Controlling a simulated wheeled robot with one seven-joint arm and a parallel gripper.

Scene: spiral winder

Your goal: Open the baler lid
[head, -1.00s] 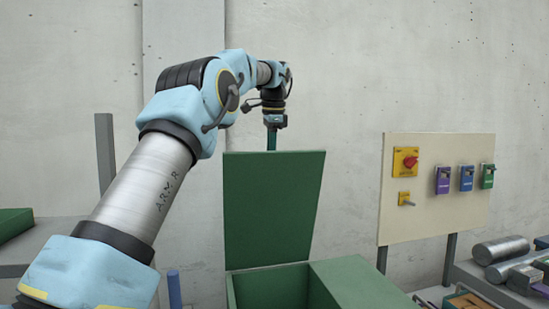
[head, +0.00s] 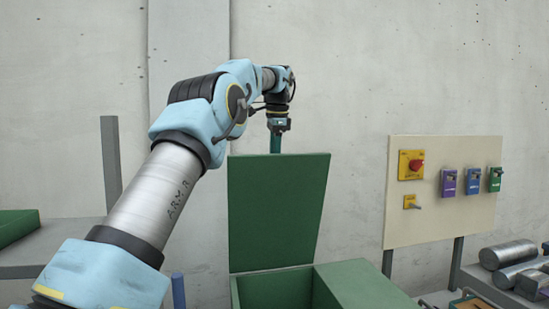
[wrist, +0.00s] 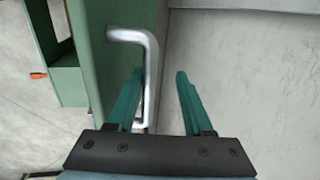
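The green baler (head: 365,285) stands open in the head view. Its lid (head: 278,212) is raised, standing nearly upright at the back of the opening. My gripper (head: 275,150) points down behind the lid's top edge, and its fingertips are hidden there. In the wrist view, my gripper (wrist: 160,75) is open, with two teal fingers apart. The lid's silver handle (wrist: 151,75) shows between the fingers, nearer the left one. I cannot tell whether that finger touches it. The lid (wrist: 110,60) also shows left of the handle.
A control panel (head: 440,225) with a red button (head: 416,165) and several coloured boxes is on the right. Metal cylinders (head: 508,254) lie on a low bench at far right. A grey post (head: 111,160) stands at left. A concrete wall is behind.

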